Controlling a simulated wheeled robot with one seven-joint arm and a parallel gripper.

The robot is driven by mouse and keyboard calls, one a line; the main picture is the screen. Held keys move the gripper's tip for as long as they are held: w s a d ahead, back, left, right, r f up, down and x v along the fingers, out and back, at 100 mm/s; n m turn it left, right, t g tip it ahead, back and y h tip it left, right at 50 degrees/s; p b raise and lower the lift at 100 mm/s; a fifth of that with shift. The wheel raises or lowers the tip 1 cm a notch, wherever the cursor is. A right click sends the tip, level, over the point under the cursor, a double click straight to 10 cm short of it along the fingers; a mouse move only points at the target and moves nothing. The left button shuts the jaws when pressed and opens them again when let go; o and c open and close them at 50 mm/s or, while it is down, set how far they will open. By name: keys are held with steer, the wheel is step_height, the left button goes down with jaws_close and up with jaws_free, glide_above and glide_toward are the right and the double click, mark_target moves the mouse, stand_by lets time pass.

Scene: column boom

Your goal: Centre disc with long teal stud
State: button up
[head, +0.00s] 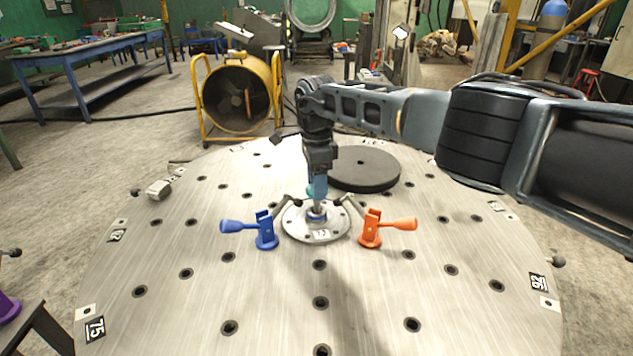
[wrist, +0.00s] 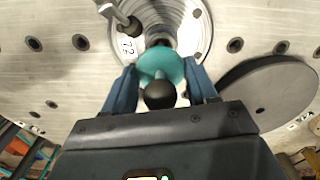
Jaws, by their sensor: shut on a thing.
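The disc (head: 299,231) is a pale round metal plate with a small "72" label, lying flat on the big round table. It also shows in the wrist view (wrist: 203,35). My gripper (head: 317,194) points down over the disc's middle. It is shut on the teal stud (wrist: 162,66), which has a wide teal collar and a black ball knob between my blue fingers (wrist: 161,80). In the head view a bit of teal (head: 310,191) shows beside the fingers. The stud's lower end is near the disc's centre; I cannot tell whether it is in the hole.
A thick dark disc (head: 367,170) lies behind. The holed table top (head: 270,300) is clear in front.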

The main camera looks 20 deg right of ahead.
mark_target(319, 206)
steer(key=shift+f+b, duration=1.8)
steer(key=shift+f, duration=0.45)
stand_by(1.8)
steer(key=shift+s+d+p, duration=0.15)
steer(key=shift+s+p, duration=0.1)
steer(key=shift+p, duration=0.55)
stand_by(3.2)
